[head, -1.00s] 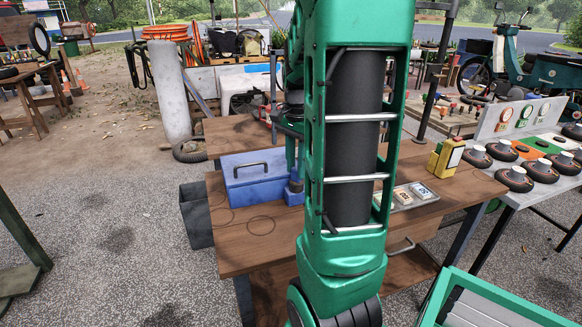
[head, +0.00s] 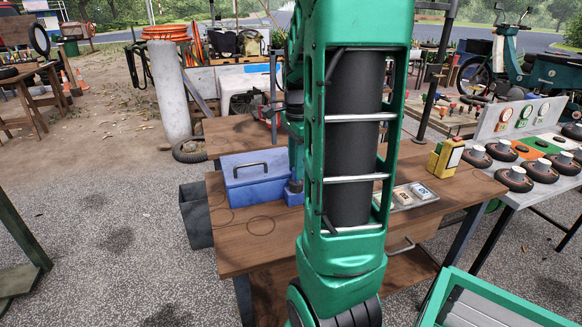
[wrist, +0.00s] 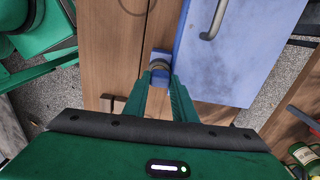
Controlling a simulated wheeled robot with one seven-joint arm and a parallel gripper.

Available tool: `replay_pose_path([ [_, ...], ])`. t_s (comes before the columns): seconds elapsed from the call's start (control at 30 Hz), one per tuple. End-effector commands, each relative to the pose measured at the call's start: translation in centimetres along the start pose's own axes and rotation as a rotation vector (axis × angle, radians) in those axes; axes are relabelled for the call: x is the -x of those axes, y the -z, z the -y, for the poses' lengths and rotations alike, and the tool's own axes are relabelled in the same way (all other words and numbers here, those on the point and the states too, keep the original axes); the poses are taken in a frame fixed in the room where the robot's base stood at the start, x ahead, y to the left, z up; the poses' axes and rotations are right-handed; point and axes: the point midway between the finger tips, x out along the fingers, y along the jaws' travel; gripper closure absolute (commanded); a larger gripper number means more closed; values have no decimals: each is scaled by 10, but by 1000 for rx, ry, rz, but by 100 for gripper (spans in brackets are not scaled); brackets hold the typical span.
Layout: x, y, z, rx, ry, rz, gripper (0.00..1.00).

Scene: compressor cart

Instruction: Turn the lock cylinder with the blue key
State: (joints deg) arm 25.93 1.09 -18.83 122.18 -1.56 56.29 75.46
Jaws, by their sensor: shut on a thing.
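A blue lock block (head: 294,194) stands on the wooden bench, against the right end of a blue metal box (head: 256,182) with a grey handle. In the wrist view the block (wrist: 157,56) shows just beyond my fingertips, beside the box (wrist: 235,55). My gripper (wrist: 159,72) is over the block, its green fingers closed in on a small rounded, brass-grey part at the block. The blue key is mostly hidden between the fingers, and its angle cannot be made out. In the head view my arm hides the fingertips.
The wooden bench (head: 262,245) has bare room in front of the box. A yellow device (head: 445,158) and a tray with pale tiles (head: 411,196) lie to the right. A side table holds several black-rimmed round parts (head: 515,178).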

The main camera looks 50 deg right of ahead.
Motion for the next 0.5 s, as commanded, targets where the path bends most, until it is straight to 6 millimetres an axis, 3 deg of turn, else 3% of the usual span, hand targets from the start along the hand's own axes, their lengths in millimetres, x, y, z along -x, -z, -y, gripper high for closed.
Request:
replay_pose_path([
  [0.3,0,0,1,-6,2,0,97],
  [0.5,0,0,1,-168,2,0,97],
])
